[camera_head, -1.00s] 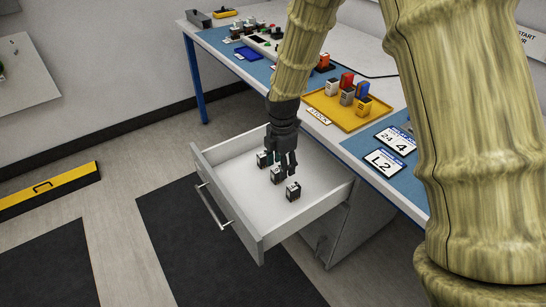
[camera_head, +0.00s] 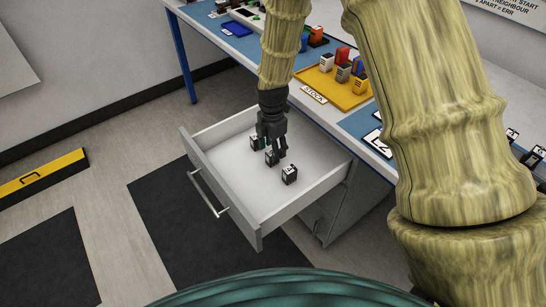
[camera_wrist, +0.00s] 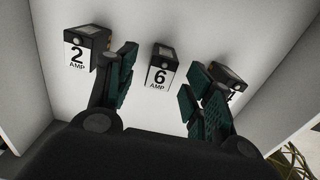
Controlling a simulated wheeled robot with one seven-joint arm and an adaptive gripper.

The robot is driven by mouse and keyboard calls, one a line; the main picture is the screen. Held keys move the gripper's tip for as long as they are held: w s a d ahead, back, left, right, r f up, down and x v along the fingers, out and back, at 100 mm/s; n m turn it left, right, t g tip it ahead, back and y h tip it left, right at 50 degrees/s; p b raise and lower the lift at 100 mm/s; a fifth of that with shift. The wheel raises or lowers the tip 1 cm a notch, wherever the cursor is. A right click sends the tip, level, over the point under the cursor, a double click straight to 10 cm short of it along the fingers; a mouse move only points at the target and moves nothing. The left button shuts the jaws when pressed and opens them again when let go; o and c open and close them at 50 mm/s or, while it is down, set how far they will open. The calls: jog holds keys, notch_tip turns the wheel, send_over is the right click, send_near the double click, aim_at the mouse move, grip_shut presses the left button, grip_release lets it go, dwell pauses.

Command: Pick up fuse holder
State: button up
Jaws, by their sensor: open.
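Three small black fuse holders with white labels lie in the open white drawer (camera_head: 235,165). In the wrist view they are the "2 AMP" holder (camera_wrist: 80,52) at left, the "6 AMP" holder (camera_wrist: 160,68) in the middle, and a third holder (camera_wrist: 228,78) at right, its label mostly hidden by a finger. In the head view the nearest holder (camera_head: 289,175) stands clear of the fingers. My gripper (camera_head: 275,150) is inside the drawer, above the holders, pointing down. Its fingers are open and empty, with the "6 AMP" holder showing between and beyond them in the wrist view.
Drawer walls surround the gripper, with the front panel and handle (camera_head: 208,195) at left. On the desk above stands a yellow stock tray (camera_head: 313,80) with coloured blocks. The drawer floor in front of the holders is bare.

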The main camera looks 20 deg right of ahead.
jog(key=shift+f, duration=2.2)
jog(key=c, duration=1.1)
